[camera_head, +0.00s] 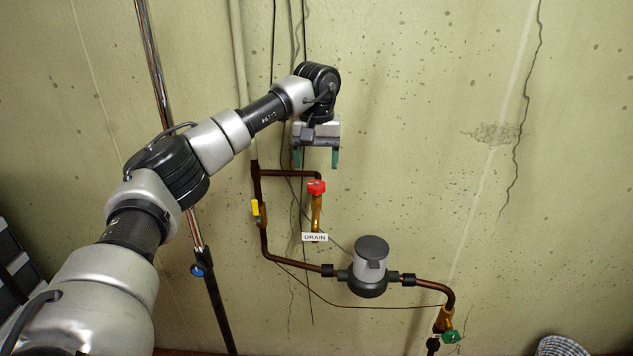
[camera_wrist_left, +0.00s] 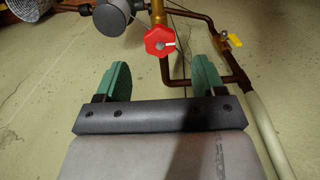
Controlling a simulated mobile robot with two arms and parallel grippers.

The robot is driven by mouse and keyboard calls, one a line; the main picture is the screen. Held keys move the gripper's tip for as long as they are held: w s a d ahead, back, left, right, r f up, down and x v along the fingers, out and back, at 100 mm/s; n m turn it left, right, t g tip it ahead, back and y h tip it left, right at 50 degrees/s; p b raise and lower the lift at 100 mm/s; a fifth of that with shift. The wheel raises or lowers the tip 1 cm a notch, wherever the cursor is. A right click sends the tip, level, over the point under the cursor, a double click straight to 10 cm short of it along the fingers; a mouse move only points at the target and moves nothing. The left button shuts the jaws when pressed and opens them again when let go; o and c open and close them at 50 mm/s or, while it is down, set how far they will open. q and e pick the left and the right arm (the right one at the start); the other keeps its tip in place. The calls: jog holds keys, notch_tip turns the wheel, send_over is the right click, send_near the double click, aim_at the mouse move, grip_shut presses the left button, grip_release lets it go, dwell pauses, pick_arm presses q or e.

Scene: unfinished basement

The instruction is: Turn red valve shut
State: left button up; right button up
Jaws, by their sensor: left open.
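The red valve handle (camera_head: 316,187) sits on a brass drain valve (camera_head: 316,212) on a copper branch pipe, above a white label reading DRAIN (camera_head: 315,237). My left gripper (camera_head: 316,163) is open, with green fingertips pointing down, just above the red handle in the head view. In the left wrist view the red handle (camera_wrist_left: 160,40) appears beyond and between the fingertips, apart from both. A pale mark shows on its face. Nothing is between the fingers of the left gripper (camera_wrist_left: 162,72). My right gripper is in neither view.
A yellow valve handle (camera_head: 256,208) is on the pipe to the left. A grey meter (camera_head: 371,265) sits on the lower pipe, with a green valve handle (camera_head: 448,337) farther right. The wall right of the valve is clear.

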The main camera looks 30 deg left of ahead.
aim_at(317, 184)
pick_arm(q)
notch_tip(317, 184, up, 4)
jog(key=shift+r, duration=0.1)
dwell(0.5)
